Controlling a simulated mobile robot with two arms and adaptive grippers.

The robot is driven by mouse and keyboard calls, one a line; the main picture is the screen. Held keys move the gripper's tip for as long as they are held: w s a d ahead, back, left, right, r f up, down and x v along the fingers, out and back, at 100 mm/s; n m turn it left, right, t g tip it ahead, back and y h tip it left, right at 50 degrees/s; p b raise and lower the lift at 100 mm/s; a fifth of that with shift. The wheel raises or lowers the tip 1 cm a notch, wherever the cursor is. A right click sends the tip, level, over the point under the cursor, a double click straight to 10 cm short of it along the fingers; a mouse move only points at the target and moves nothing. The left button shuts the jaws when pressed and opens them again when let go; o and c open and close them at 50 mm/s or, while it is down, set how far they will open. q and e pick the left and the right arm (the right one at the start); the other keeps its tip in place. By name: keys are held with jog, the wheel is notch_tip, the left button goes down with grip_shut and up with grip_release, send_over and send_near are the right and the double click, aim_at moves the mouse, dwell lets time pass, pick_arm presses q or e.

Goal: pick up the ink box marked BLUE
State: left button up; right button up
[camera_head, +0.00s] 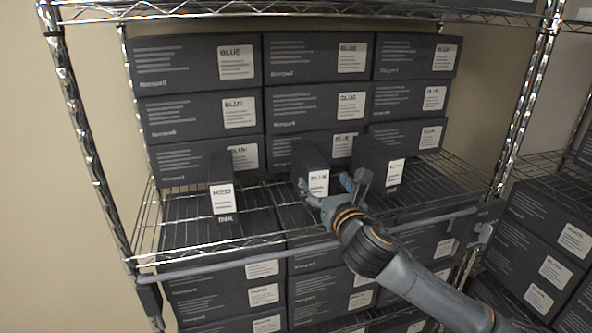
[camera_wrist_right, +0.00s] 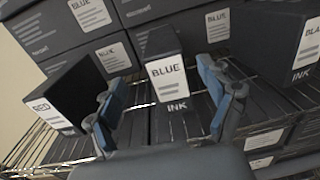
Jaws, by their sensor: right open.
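The ink box marked BLUE (camera_head: 313,164) is a dark upright box with a white front label, standing on the wire shelf between two similar boxes. In the right wrist view the BLUE box (camera_wrist_right: 167,76) stands straight ahead, its label readable and "INK" below it. My right gripper (camera_head: 333,184) is open in front of the box. In the wrist view its two blue fingers (camera_wrist_right: 162,78) are spread, one to each side of the box's front, with gaps on both sides. I cannot tell how deep the fingertips reach. My left gripper is not in view.
An ink box marked RED (camera_head: 221,178) stands to the left. Another ink box (camera_head: 377,160), its label hard to read, stands to the right. Large stacked cartons (camera_head: 194,63) fill the shelf behind. The wire shelf (camera_head: 150,235) has a front rail, with more cartons below.

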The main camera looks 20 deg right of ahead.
aim_at(311, 156)
jog(key=w, duration=0.2)
jog(key=w+p, duration=0.1)
jog(key=w, duration=0.4)
jog(key=shift+d+r+p, duration=0.1)
jog(key=shift+d+p, duration=0.15)
jog(key=shift+p, duration=0.05)
jog(key=shift+w, duration=0.3)
jog(key=shift+w+r+p, duration=0.2)
jog(key=shift+w+p, duration=0.15)
jog(key=shift+p, duration=0.1)
jog(key=w+p, duration=0.1)
jog(key=w, duration=0.2)
jog(key=shift+w+f, duration=0.2)
jog(key=shift+w, duration=0.3)
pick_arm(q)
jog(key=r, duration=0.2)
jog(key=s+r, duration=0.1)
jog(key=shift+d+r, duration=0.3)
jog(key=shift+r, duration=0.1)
pick_arm(e)
jog(key=shift+d, duration=0.1)
jog(key=shift+c, duration=0.4)
jog(key=c, duration=1.5)
jog(key=shift+c, duration=0.4)
